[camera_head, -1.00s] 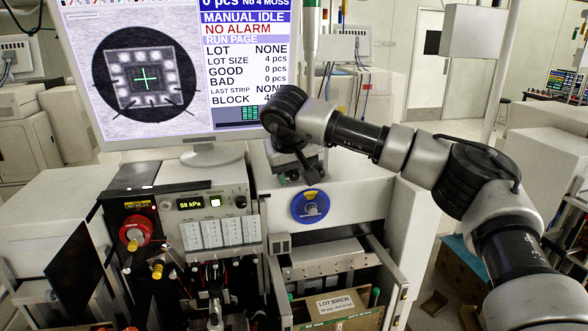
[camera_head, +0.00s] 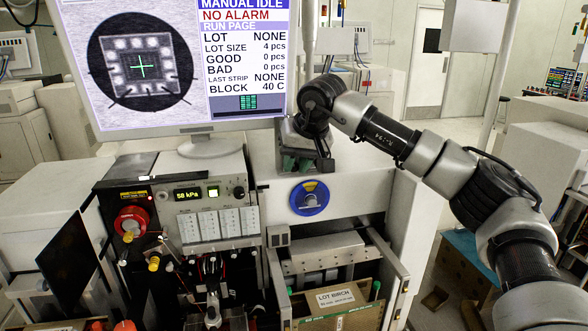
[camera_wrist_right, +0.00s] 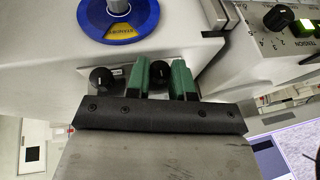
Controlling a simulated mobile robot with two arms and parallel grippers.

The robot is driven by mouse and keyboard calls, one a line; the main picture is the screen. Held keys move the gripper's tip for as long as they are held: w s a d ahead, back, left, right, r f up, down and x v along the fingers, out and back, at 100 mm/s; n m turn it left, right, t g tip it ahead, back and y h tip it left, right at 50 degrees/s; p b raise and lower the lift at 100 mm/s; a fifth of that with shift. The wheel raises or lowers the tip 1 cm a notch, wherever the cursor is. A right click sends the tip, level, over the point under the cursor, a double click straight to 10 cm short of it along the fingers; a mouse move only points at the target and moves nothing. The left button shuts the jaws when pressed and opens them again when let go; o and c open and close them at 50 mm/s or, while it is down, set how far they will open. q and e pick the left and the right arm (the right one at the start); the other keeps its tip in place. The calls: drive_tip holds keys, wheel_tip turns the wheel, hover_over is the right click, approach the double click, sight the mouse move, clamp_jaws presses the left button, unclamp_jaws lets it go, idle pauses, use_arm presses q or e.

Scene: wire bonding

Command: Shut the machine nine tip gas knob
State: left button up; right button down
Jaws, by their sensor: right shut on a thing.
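My right gripper (camera_head: 303,163) is at the small panel on top of the machine's white front, above the blue dial. In the right wrist view its green finger pads (camera_wrist_right: 160,78) sit on either side of a small black knob (camera_wrist_right: 159,73) with a white line. It is shut on that knob. A second black knob (camera_wrist_right: 102,79) stands clear, to the left of the fingers. I cannot read a label that tells which is the tip gas knob. In the head view the gripper hides both knobs. My left gripper is in neither view.
The blue dial (camera_head: 309,198) with a yellow mark sits just below my gripper in the head view. A large monitor (camera_head: 200,133) stands at the back left. A red knob (camera_head: 131,223) and a vacuum display (camera_head: 188,195) are on the left panel. A lot box (camera_head: 335,299) stands below.

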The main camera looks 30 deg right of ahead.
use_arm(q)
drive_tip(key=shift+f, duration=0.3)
use_arm(e)
drive_tip(key=shift+y, duration=0.4)
drive_tip(key=c, duration=1)
unclamp_jaws()
drive_tip(key=shift+d, duration=0.1)
drive_tip(key=shift+s+r, duration=0.1)
drive_tip(key=shift+r, duration=0.05)
use_arm(q)
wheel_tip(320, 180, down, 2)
drive_tip(key=b, duration=0.2)
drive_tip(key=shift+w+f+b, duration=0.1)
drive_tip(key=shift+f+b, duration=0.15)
drive_tip(key=shift+b, duration=0.05)
use_arm(e)
drive_tip(key=v, duration=1)
drive_tip(key=shift+s+r, duration=0.2)
drive_tip(key=shift+s, duration=0.05)
